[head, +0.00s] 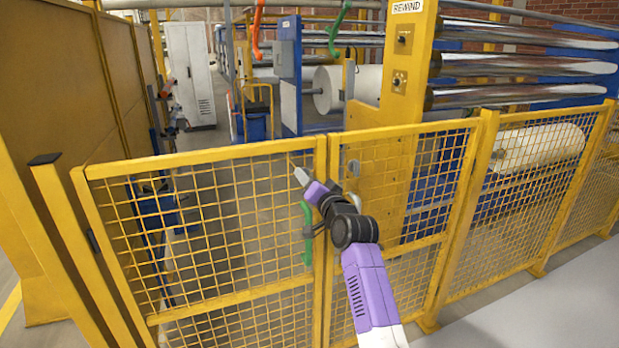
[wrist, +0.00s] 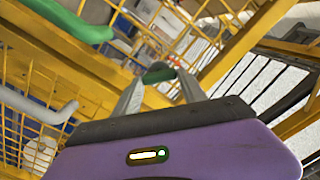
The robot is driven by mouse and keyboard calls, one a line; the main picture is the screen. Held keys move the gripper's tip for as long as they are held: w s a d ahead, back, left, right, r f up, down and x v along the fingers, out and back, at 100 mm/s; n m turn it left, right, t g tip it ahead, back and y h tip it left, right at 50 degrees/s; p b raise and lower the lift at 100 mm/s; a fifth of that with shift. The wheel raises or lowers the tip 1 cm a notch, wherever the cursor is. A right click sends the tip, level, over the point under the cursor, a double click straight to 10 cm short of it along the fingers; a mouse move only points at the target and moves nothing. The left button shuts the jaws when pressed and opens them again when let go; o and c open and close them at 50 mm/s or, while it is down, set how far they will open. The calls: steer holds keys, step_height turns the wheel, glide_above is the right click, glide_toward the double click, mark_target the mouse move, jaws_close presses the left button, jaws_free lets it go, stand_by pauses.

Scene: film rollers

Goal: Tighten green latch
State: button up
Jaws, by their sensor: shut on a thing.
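The green latch (head: 307,232) is an upright green handle on the yellow gate post, near where two mesh gate panels meet. In the wrist view, the grey fingers (wrist: 160,84) are closed around a small green piece (wrist: 158,73), which looks like part of the latch. A larger green bar (wrist: 70,18) shows at the upper left of the wrist view. In the head view the fingertips' contact is too small to make out.
The yellow mesh fence (head: 220,230) runs across the front. Behind it stand a yellow post with a REWIND sign (head: 407,7), shiny rollers (head: 525,65) and a white roll (head: 540,147). A grey handle (wrist: 40,108) lies left of my gripper.

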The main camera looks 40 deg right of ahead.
steer(key=m+p, duration=0.2)
steer(key=m, duration=0.3)
steer(key=shift+m, duration=0.3)
steer(key=shift+d+f+m+p, duration=0.1)
steer(key=shift+m+p, duration=1)
steer(key=shift+m, duration=0.7)
steer(key=o, duration=1.4)
steer(key=shift+c, duration=0.2)
steer(key=v, duration=0.8)
steer(key=shift+d, duration=0.1)
